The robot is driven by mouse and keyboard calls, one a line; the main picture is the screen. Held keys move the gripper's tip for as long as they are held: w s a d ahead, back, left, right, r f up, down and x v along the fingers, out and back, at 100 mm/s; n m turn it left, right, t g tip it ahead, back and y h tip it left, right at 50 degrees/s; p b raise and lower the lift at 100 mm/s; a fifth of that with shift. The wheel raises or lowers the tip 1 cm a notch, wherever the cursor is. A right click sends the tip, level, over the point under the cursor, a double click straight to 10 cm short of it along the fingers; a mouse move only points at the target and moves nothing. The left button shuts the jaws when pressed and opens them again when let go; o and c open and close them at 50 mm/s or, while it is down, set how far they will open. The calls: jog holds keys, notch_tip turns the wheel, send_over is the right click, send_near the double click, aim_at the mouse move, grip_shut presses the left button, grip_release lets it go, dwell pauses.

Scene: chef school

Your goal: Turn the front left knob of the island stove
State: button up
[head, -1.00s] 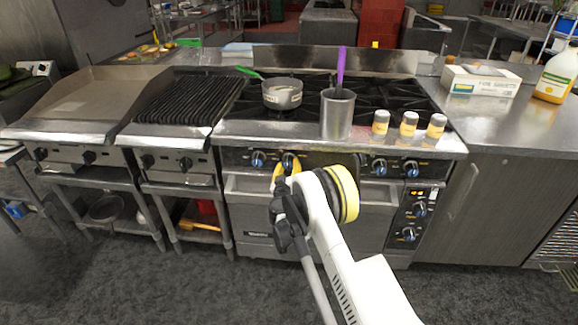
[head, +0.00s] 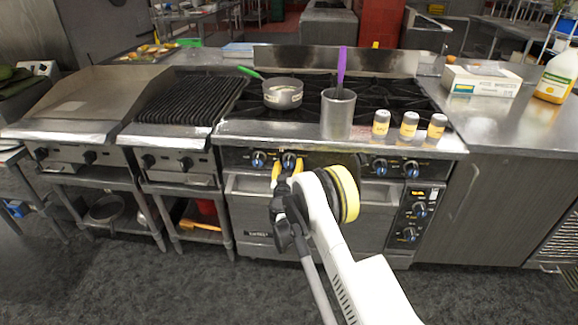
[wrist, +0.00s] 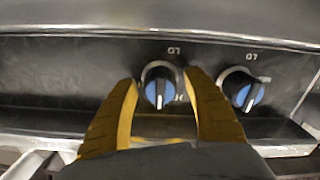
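The island stove (head: 335,135) stands in the middle of the head view, with blue-and-black knobs along its front panel. My gripper (head: 288,168) is at the second knob from the left (head: 289,160). In the wrist view my two yellow fingers (wrist: 160,84) stand on either side of this knob (wrist: 160,92), open, with a narrow gap showing on each side. The knob's white mark is about vertical there. The leftmost knob (head: 259,160) is just left of my gripper. It shows on the right in the wrist view (wrist: 243,92), its mark slightly tilted; the lettering there looks upside down.
A pot (head: 283,94), a metal canister (head: 338,118) with a purple-handled utensil, and several shakers (head: 409,125) stand on the stove top. A grill (head: 187,98) is at the left, a counter (head: 500,130) at the right. The floor in front is clear.

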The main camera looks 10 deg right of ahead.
jog(key=shift+s, duration=0.1)
jog(key=v, duration=0.7)
jog(key=shift+s, duration=0.1)
dwell(0.4)
jog(key=s+d+r+m+g, duration=0.1)
jog(key=s+d+r+g, duration=0.25)
jog(key=s+r, duration=0.55)
jog(key=s+d+r+m+g, duration=0.1)
jog(key=s+d+r+g, duration=0.35)
jog(key=r, duration=0.85)
jog(key=s+a+f+n+g+y, duration=0.1)
jog(key=s+a+y, duration=0.1)
jog(key=s, duration=1.4)
jog(key=s+a+f+n+g+y, duration=0.1)
jog(key=s+a+y, duration=0.2)
jog(key=s, duration=1.3)
jog(key=shift+s+a+f+n+y, duration=0.25)
jog(key=shift+s+n+y, duration=0.05)
jog(key=shift+s+n, duration=0.1)
